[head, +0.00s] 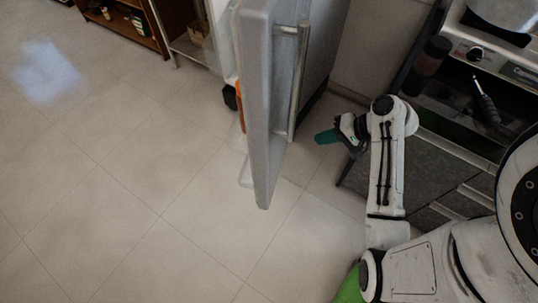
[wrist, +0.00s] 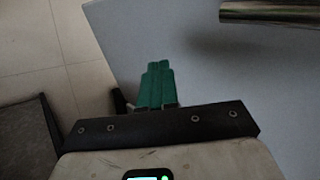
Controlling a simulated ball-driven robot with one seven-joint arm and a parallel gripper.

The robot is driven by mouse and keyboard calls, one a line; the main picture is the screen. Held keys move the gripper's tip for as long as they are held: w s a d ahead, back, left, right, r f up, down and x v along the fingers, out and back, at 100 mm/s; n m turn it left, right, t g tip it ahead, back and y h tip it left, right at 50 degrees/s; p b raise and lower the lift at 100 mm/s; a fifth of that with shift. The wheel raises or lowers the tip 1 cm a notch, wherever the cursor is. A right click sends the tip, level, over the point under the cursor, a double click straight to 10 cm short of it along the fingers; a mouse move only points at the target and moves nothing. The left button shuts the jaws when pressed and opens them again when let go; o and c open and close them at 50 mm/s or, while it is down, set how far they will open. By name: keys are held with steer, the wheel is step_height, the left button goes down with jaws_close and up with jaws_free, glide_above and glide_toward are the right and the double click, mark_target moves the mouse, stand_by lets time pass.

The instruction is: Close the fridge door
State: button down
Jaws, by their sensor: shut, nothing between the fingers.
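The fridge door (head: 262,130) stands open in the head view, seen nearly edge-on, with a vertical metal handle (head: 297,85) on its right face. My gripper (head: 326,136) is to the right of the door, its green fingers shut and empty, pointing left toward the door's outer face. In the wrist view the shut fingers (wrist: 158,84) are in front of the grey door panel (wrist: 210,60), and the handle (wrist: 268,12) crosses the top right corner. I cannot tell whether the fingertips touch the door. The fridge interior is mostly hidden behind the door.
A counter with a stove (head: 490,55) and dark cabinets stands at the right, close to my arm. A brown shelf (head: 130,22) is at the upper left. The tiled floor (head: 120,190) left of the door is clear.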

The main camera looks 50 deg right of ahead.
glide_toward(275, 144)
steer(key=x, duration=0.5)
steer(key=shift+s+d+f, duration=0.15)
steer(key=shift+s+f, duration=0.1)
steer(key=shift+f, duration=0.1)
steer(key=shift+w+a, duration=0.2)
steer(key=shift+w, duration=0.35)
